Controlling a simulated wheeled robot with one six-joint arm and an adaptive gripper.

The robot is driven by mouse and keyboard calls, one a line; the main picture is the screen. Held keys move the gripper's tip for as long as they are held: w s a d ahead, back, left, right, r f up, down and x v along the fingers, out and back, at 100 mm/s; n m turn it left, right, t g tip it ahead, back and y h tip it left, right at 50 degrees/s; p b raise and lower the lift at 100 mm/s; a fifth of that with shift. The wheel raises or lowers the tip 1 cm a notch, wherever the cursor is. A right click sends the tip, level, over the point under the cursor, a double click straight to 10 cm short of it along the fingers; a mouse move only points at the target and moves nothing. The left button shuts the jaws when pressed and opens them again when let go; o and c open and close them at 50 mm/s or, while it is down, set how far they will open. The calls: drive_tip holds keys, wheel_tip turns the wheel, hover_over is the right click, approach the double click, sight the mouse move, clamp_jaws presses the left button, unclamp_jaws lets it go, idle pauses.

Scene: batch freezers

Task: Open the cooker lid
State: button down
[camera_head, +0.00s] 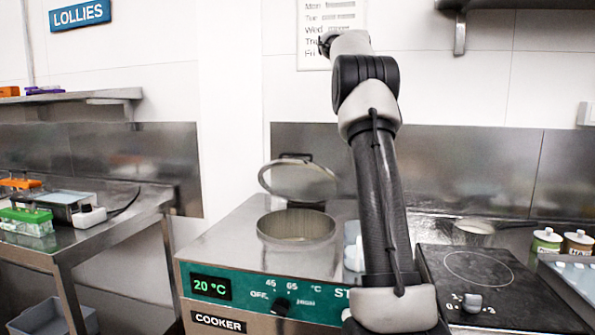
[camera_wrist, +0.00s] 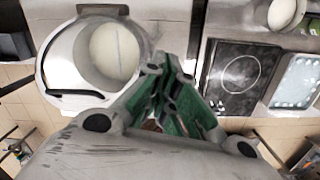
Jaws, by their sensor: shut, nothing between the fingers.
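The cooker (camera_head: 225,240) is a steel box with a green front panel reading 20 °C. Its round lid (camera_head: 310,180) stands raised and tilted back on its rear hinge, above the open round pot (camera_head: 296,226). In the wrist view the round lid rim (camera_wrist: 58,50) shows at the upper left, with the pale pot interior (camera_wrist: 115,50) inside its outline. My gripper (camera_wrist: 172,88) has green-padded fingers drawn together, with nothing seen between them. In the picture it lies just right of the lid rim; I see no contact. The head view does not show the fingers clearly.
A black hob (camera_head: 490,280) stands right of the cooker, with small green and brown tubs (camera_head: 547,240) beyond it. A steel side table (camera_head: 120,230) with a green box (camera_head: 27,222) is at left. A wall shelf (camera_head: 520,4) juts out at the upper right.

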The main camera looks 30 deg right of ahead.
sight(296, 178)
drive_tip(key=s+a+f+m+t+y, duration=0.1)
drive_tip(key=s+a+f+m+y, duration=0.1)
drive_tip(key=s+f+m+y, duration=0.45)
drive_tip(key=s+a+f+m+y, duration=0.35)
drive_tip(key=f+m, duration=0.45)
drive_tip(key=f, duration=0.3)
drive_tip(key=a+f+m+t+y, duration=0.15)
drive_tip(key=a+m+t, duration=0.25)
drive_tip(key=m, duration=0.7)
drive_tip(key=a+m+t+y, duration=0.3)
drive_tip(key=a+m+t, duration=0.1)
drive_tip(key=m, duration=0.8)
drive_tip(key=w+a+r+m+t, duration=0.1)
drive_tip(key=w+m, duration=0.3)
drive_tip(key=m, duration=0.4)
drive_tip(key=w+a+r+m+t+h, duration=0.1)
drive_tip(key=w+a+m+t, duration=0.2)
drive_tip(key=m, duration=0.5)
drive_tip(key=w+a+r+m+t+h, duration=0.1)
drive_tip(key=w+a+m+t, duration=0.1)
drive_tip(key=m, duration=0.6)
drive_tip(key=shift+w+a+r+m+t, duration=0.15)
drive_tip(key=shift+w+a+m+t, duration=0.1)
drive_tip(key=shift+w, duration=0.45)
drive_tip(key=shift+w+a+r+m+t, duration=0.15)
drive_tip(key=shift+w+a, duration=0.1)
drive_tip(key=shift+w, duration=0.45)
